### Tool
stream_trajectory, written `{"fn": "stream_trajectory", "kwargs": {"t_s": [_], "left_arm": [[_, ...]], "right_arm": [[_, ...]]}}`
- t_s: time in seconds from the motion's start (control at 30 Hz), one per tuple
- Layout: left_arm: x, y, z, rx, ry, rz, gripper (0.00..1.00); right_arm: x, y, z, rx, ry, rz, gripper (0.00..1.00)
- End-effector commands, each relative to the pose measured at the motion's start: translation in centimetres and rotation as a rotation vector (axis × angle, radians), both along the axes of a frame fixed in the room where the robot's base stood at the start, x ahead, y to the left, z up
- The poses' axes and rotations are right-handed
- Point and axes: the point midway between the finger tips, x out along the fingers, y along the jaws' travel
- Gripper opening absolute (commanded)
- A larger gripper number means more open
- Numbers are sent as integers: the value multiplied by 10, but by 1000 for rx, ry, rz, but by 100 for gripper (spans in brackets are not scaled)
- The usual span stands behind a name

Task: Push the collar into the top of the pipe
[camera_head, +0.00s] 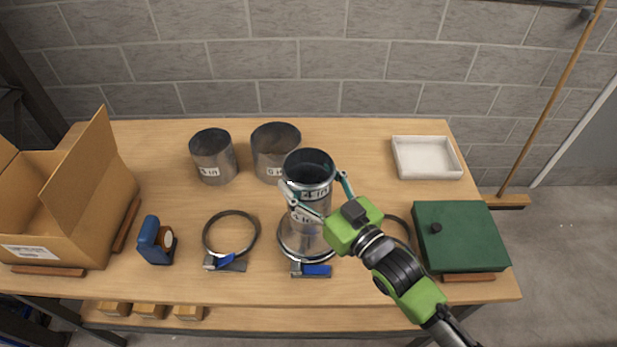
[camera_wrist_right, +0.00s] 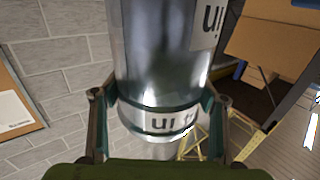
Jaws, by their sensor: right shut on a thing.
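The pipe (camera_head: 303,237) is a shiny metal cylinder with a printed size label, standing upright on the table. The collar (camera_head: 307,170), a metal sleeve with an open dark top and its own label, is upright at the pipe's top, in line with it. My right gripper (camera_head: 318,188) is shut on the collar, one finger on each side. The wrist view is upside down; there the collar (camera_wrist_right: 158,120) is between the fingers and the pipe (camera_wrist_right: 158,45) fills the upper middle. How deep the collar sits is not clear. My left gripper is out of view.
A clamp ring (camera_head: 309,259) lies around the pipe's foot; another (camera_head: 206,238) lies to the left. Two short ducts (camera_head: 213,160) (camera_head: 272,152) stand behind. A blue tool (camera_head: 155,242), cardboard box (camera_head: 90,200), white tray (camera_head: 427,157) and green case (camera_head: 460,235) are farther out.

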Motion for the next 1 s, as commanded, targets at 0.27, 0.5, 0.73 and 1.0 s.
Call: {"fn": "stream_trajectory", "kwargs": {"t_s": [0.27, 0.5, 0.73, 1.0], "left_arm": [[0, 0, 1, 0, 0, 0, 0], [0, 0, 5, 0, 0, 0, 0], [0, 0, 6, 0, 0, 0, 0], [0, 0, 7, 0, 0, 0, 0]], "right_arm": [[-1, -1, -12, -20, 20, -2, 44], [-2, -1, -10, -21, 21, -2, 44], [-2, -1, -10, -21, 21, -2, 44], [-2, -1, -9, -20, 20, -2, 44]]}}
